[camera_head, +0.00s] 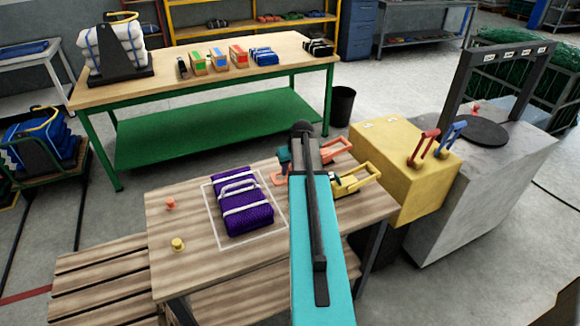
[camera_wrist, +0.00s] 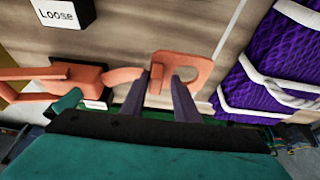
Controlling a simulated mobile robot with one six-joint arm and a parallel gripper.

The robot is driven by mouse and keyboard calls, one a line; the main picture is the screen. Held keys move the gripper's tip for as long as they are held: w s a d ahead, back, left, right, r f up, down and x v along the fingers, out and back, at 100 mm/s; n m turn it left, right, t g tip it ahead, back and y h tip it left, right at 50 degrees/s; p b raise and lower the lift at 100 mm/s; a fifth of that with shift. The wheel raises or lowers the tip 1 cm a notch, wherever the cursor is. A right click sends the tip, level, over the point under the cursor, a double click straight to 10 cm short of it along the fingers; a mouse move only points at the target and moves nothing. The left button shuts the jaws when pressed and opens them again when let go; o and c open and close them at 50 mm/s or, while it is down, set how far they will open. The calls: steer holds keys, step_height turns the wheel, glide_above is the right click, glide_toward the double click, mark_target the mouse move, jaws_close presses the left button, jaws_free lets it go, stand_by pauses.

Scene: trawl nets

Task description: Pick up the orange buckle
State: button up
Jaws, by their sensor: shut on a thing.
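The orange buckle shows in the wrist view as a flat plate with a hole (camera_wrist: 187,73) and a forked orange body to its left. My gripper (camera_wrist: 161,86) has its two dark fingers closed about the edge of this plate, near the table top; whether the buckle is lifted cannot be told. In the head view, the orange buckle (camera_head: 335,149) lies at the table's right rear, partly hidden by my arm. My gripper is mostly hidden there too. A yellow buckle (camera_head: 358,180) lies in front of the orange one.
A purple net bundle with white straps (camera_head: 241,203) lies in a white outline left of my arm. A black block labelled "Loose" (camera_wrist: 64,14) is near the orange body. Small red (camera_head: 170,204) and yellow (camera_head: 177,244) pegs stand at the left. A yellow box (camera_head: 400,190) is right.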

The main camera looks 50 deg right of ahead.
steer(key=shift+s+a+r+b, duration=0.15)
steer(key=shift+s+a+b, duration=0.25)
steer(key=shift+s+a, duration=0.7)
steer(key=shift+s+a+r+b, duration=0.15)
steer(key=shift+s+a+b, duration=0.3)
steer(key=shift+s+a, duration=0.65)
steer(key=shift+s+a+r+b, duration=0.15)
steer(key=shift+s+a+b, duration=0.4)
steer(key=shift+s, duration=0.9)
steer(key=shift+a, duration=0.2)
steer(key=shift+r, duration=0.1)
